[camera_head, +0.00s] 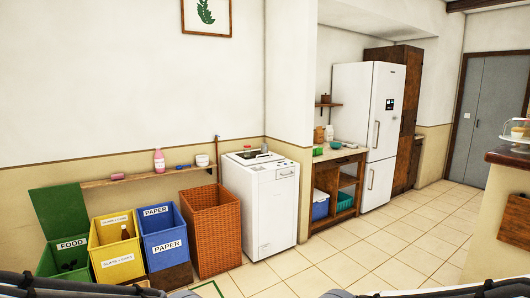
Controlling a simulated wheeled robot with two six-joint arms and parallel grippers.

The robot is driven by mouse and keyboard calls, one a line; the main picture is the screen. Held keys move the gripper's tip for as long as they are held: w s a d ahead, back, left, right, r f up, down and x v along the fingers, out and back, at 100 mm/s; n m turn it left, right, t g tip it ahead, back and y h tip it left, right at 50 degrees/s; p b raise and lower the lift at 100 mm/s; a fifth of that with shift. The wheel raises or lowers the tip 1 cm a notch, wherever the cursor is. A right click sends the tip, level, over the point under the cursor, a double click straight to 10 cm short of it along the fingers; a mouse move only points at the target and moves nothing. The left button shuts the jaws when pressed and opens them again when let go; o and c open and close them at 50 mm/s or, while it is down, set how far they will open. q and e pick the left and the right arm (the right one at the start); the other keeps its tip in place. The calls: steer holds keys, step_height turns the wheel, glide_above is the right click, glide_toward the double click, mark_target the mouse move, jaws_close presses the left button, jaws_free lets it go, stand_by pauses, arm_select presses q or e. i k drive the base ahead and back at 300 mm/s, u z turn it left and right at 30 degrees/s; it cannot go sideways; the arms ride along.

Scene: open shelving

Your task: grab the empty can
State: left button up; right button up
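I cannot make out an empty can for certain in the head view. The yellow bin (120,268) labelled for glass and cans stands at the lower left, with a brown bottle (125,232) showing inside it. A small dark item (264,147) sits on top of the white washing machine (268,205), too small to identify. Parts of my two arms show along the bottom edge, left and right. My gripper fingers cannot be made out there.
A green food bin (63,258), a blue paper bin (163,243) and a wicker basket (212,235) line the wall under a shelf (140,177). A wooden shelf unit (340,158) and a fridge (366,135) stand beyond. The tiled floor (385,245) is clear right of centre.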

mark_target(264, 147)
steer(key=z, duration=0.25)
steer(key=i, duration=0.85)
steer(key=z, duration=0.5)
steer(key=i, duration=3.9)
steer(key=u, duration=1.55)
steer(key=i, duration=1.5)
steer(key=u, duration=0.75)
